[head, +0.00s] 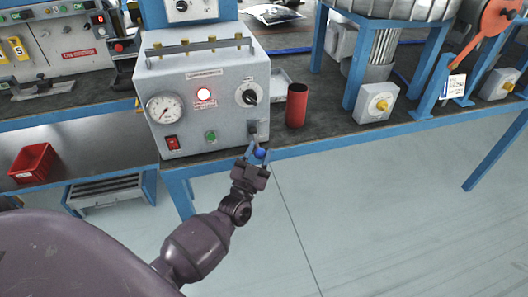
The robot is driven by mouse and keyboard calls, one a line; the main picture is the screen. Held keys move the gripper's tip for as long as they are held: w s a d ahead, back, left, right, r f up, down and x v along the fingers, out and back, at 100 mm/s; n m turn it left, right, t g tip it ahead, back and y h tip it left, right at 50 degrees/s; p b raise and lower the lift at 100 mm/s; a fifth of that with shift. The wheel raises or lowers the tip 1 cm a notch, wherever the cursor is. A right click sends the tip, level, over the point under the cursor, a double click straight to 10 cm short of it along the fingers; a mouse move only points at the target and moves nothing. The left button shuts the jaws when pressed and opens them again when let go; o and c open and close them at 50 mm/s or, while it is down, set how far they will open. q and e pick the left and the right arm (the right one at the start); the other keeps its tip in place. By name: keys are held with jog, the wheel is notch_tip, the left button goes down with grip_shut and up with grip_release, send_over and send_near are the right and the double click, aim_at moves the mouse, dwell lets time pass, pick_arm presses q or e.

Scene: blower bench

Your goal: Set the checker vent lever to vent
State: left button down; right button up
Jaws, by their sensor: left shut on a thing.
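My left gripper (257,157) is at the lever's end, in front of the bench edge, and is shut on the lever. The fingers partly hide the lever, so I cannot read its exact setting. My right gripper is not in view.
A red cup (297,105) stands just right of the checker. A yellow-knobbed grey box (376,104) and blue frame legs are further right. A red bin (34,163) is on the lower shelf at left. The floor in front is clear.

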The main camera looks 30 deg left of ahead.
pick_arm(q)
jog(key=shift+w+d+f+m+t+h+b, duration=0.1)
jog(key=shift+f+m+t+h+b, duration=0.1)
jog(key=shift+f+m+h+b, duration=0.2)
jog(key=shift+w+d+f+m+t+h+b, duration=0.1)
jog(key=shift+f+m+t+h+b, duration=0.15)
jog(key=shift+f+m, duration=0.2)
jog(key=shift+r+m, duration=0.1)
jog(key=shift+m, duration=0.15)
jog(key=shift+t, duration=0.25)
jog(key=shift+r, duration=0.1)
jog(key=c, duration=1)
grip_release()
jog(key=shift+o, duration=1.1)
jog(key=shift+w, duration=0.1)
jog(key=shift+a, duration=0.1)
